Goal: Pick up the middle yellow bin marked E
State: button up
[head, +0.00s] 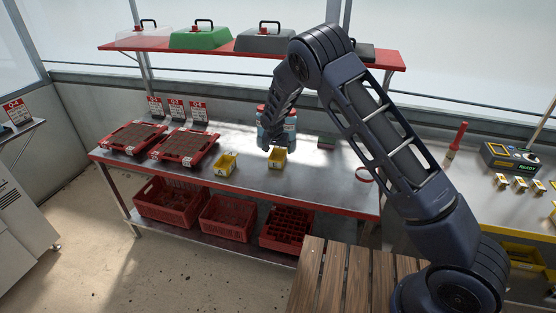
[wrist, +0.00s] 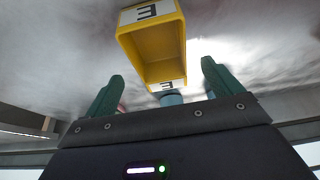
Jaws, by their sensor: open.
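A yellow bin marked E (wrist: 150,48) fills the upper middle of the wrist view, with white E labels on it. It lies ahead of my open fingers and roughly between them, and no contact shows. In the head view a yellow bin (head: 278,158) stands on the steel bench just below my gripper (head: 267,145), its letter too small to read there. My gripper is open, with dark green fingers (wrist: 163,82) apart and nothing held. A second yellow bin (head: 225,165) stands to the left on the bench.
Two red trays (head: 185,147) sit on the bench's left, with sign cards behind. A blue-and-red container (head: 285,128) stands behind my gripper. Red crates (head: 227,218) fill the lower shelf. The right-hand bench holds small yellow-and-white items (head: 519,184) and a device reading READY (head: 508,157).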

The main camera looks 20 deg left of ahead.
aim_at(279, 159)
jog(key=x, duration=0.4)
jog(key=shift+f, duration=0.4)
jog(key=c, duration=1.1)
jog(key=shift+c, duration=0.2)
jog(key=shift+r, duration=0.15)
